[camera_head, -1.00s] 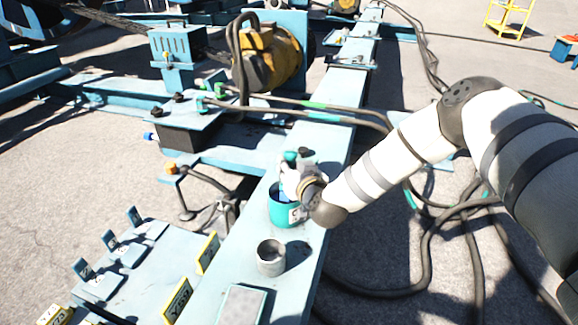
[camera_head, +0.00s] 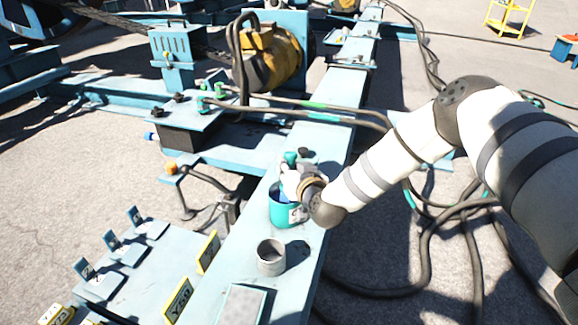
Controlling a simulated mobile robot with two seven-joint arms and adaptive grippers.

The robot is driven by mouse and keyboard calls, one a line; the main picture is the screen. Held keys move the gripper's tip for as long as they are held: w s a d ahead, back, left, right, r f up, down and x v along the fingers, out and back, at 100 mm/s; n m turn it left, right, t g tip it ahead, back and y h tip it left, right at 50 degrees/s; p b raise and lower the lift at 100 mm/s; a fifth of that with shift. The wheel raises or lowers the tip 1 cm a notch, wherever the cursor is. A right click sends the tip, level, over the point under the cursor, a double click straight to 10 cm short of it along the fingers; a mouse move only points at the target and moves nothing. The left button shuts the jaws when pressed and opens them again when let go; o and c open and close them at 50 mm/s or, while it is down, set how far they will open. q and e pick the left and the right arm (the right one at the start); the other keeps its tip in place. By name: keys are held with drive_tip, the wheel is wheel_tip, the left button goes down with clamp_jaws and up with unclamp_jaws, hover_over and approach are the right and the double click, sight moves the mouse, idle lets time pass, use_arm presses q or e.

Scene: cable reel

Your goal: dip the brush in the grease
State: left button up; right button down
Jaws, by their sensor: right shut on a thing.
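A teal grease pot (camera_head: 281,210) stands on the light blue beam, with a pale label on its side. My right gripper (camera_head: 291,184) is at the pot's mouth, its fingers largely hidden by its own wrist. It is shut on the brush (camera_head: 290,157), whose teal handle end shows just above the gripper. The brush's bristle end is hidden, so I cannot tell how deep it sits in the pot. My left gripper is not in view.
An open grey metal cup (camera_head: 271,258) stands on the beam (camera_head: 222,293) in front of the pot. Yellow tags (camera_head: 178,301) line the beam's left edge. Black cables (camera_head: 428,240) lie on the ground at right. A yellow motor (camera_head: 268,58) stands behind.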

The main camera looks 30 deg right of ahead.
sight(289, 154)
wheel_tip(289, 154, up, 7)
drive_tip(key=p, duration=0.5)
drive_tip(key=shift+r, duration=0.1)
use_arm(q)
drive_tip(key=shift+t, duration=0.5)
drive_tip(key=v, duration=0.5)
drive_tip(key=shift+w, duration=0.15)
use_arm(e)
drive_tip(key=shift+f, duration=0.2)
